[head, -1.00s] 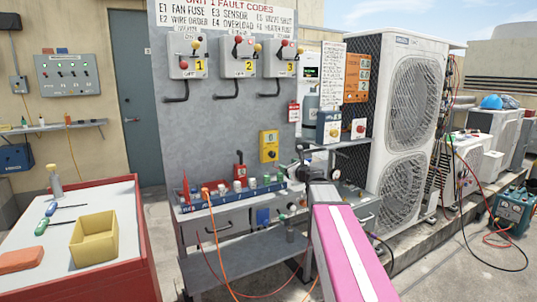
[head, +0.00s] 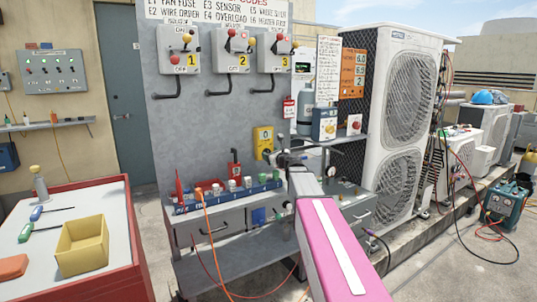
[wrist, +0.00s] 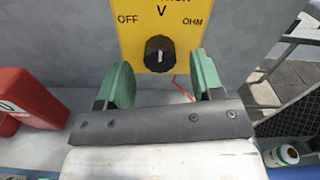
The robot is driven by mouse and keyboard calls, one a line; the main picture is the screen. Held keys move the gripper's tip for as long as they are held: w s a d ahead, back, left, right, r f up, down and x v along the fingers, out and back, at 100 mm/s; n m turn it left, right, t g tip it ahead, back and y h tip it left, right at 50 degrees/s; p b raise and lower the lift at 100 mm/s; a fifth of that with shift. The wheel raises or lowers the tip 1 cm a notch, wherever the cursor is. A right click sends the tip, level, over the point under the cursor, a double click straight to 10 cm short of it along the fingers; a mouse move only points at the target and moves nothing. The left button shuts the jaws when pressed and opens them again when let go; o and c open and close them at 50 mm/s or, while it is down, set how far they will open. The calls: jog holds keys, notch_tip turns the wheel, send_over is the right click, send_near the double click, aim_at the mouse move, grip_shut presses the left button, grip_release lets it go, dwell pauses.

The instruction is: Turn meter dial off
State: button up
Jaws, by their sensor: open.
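The yellow meter (head: 263,138) is on the grey panel above the bench in the head view. It fills the top of the wrist view (wrist: 183,40), with OFF at left, V above and OHM at right. Its round black dial (wrist: 160,56) carries a white mark that looks upright, toward the V. My gripper (wrist: 162,66) is open, with its green fingers on either side below the dial. The dial shows between them, and I cannot tell whether either finger touches it. In the head view my gripper (head: 277,157) is just in front of the meter and partly covers it.
A red device (wrist: 30,98) stands left of my gripper, also seen in the head view (head: 235,169). A blue strip (head: 225,196) with several fittings lies below. A blue-and-white box (head: 325,124) stands on the right shelf. A red-edged table (head: 133,220) is at left.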

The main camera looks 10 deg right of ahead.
aim_at(267, 152)
jog(key=shift+x, duration=1.15)
jog(key=c, duration=0.9)
jog(key=shift+n, duration=0.3)
jog(key=n, duration=0.4)
jog(key=shift+s+a+n, duration=0.1)
jog(key=shift+n, duration=2.1)
